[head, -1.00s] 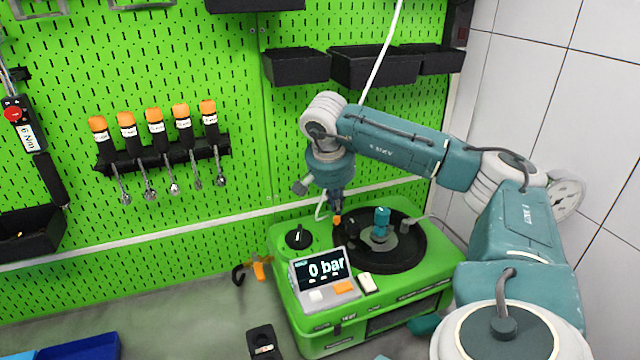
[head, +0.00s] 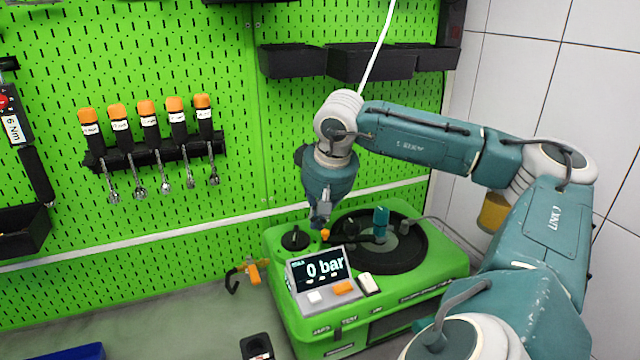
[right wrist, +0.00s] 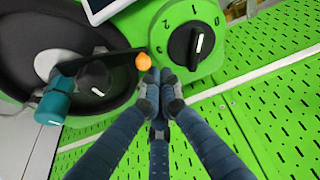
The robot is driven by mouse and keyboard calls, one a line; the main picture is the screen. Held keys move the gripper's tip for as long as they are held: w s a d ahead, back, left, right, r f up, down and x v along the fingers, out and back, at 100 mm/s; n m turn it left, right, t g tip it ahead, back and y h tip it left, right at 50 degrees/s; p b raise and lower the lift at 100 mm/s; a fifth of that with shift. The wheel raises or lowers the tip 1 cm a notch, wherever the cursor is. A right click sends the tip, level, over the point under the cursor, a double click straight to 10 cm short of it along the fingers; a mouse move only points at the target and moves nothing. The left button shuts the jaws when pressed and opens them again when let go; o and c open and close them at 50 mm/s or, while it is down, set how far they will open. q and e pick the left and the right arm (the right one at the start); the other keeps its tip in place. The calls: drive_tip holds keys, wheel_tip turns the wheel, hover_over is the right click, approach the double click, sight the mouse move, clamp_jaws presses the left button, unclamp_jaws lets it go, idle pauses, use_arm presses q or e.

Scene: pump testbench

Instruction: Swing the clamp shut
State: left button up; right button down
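The clamp is a black lever with an orange knob (head: 325,235) at its free end, on the black round plate (head: 415,258) of the green test bench. In the right wrist view the orange knob (right wrist: 143,61) sticks out over the plate's rim, near the black dial. A teal part (head: 381,221) stands at the plate's middle. My right gripper (head: 319,222) points down right by the knob. In the right wrist view its fingertips (right wrist: 160,80) are together, beside the knob and not around it; whether they touch it is unclear. My left gripper is out of view.
A display (head: 318,270) reading "0 bar" and a black dial (head: 295,238) are on the bench close to the gripper. A green pegboard (head: 220,60) with several orange-handled tools and black bins stands behind. An orange-and-black item (head: 252,272) lies left of the bench.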

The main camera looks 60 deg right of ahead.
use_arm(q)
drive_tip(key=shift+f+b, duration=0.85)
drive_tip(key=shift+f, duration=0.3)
use_arm(e)
drive_tip(key=shift+s+a, duration=0.6)
drive_tip(key=shift+a, duration=0.2)
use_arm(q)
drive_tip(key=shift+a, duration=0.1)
